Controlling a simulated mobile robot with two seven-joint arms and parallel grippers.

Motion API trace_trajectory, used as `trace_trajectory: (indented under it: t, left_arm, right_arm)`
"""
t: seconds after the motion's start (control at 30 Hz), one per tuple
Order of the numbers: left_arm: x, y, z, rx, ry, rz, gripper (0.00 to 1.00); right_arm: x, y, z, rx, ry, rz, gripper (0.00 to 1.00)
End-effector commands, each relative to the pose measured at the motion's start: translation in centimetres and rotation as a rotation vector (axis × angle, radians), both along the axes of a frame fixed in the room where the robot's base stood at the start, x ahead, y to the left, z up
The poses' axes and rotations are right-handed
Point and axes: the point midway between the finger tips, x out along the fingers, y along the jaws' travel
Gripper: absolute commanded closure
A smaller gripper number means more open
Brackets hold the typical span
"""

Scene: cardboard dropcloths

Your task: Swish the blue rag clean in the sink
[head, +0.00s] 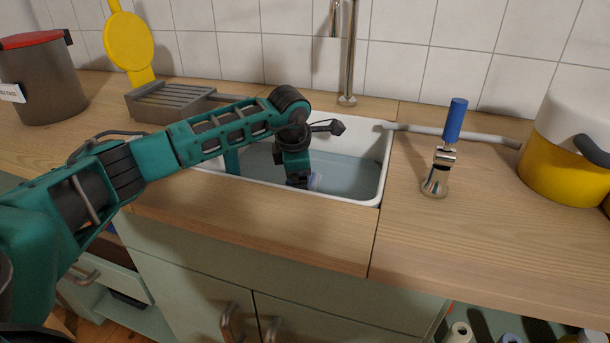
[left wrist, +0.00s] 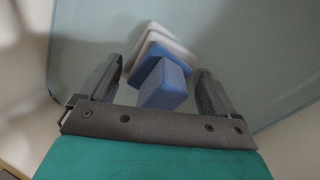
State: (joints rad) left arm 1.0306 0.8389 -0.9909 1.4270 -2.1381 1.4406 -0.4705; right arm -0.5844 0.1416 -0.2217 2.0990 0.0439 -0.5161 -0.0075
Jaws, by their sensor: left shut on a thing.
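The white sink (head: 385,165) is set in the wooden counter and holds bluish water (head: 350,180). My left gripper (head: 300,182) reaches down into the sink, near its front wall. It is shut on the blue rag, a folded, blocky blue piece (left wrist: 164,86) between the fingers in the left wrist view. White and blue layers extend beyond it. In the head view only a small pale-blue bit of the rag (head: 315,181) shows beside the gripper; the rest is hidden. My left gripper (left wrist: 160,92) also shows in the wrist view. My right gripper is not in view.
A faucet (head: 347,60) stands behind the sink. A blue-handled metal tool (head: 452,125) and a yellow-and-white pot (head: 570,160) stand on the right. A grey rack (head: 170,98), yellow paddle-shaped item (head: 130,45) and red-lidded bin (head: 42,80) are on the left. The front right counter is clear.

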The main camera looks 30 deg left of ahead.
Motion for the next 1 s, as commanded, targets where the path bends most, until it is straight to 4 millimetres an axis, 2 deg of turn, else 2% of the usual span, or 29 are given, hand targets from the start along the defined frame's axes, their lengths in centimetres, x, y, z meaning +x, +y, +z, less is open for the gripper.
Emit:
trace_trajectory:
  t: [0.03, 0.2, 0.4, 0.47, 0.8, 1.0]
  left_arm:
    - [-0.2, 0.9, 0.0, 0.002, 0.0, 0.003, 0.25]
    - [-0.7, 3.0, 0.1, 0.0, -0.001, 0.002, 0.25]
    - [-0.9, 3.8, 0.1, -0.001, -0.001, -0.002, 0.25]
    - [-0.8, 3.4, 0.1, -0.001, 0.0, -0.004, 0.25]
    - [0.2, -1.0, 0.1, -0.001, 0.0, -0.004, 0.25]
    - [0.5, -1.9, 0.1, 0.0, 0.0, -0.001, 0.25]
  right_arm:
    - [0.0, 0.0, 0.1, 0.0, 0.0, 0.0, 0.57]
    - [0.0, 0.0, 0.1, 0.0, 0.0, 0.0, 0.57]
    - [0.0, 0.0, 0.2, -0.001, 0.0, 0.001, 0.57]
    - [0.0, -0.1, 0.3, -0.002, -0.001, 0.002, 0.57]
    - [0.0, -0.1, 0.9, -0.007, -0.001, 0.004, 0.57]
    - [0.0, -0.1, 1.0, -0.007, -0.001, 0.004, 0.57]
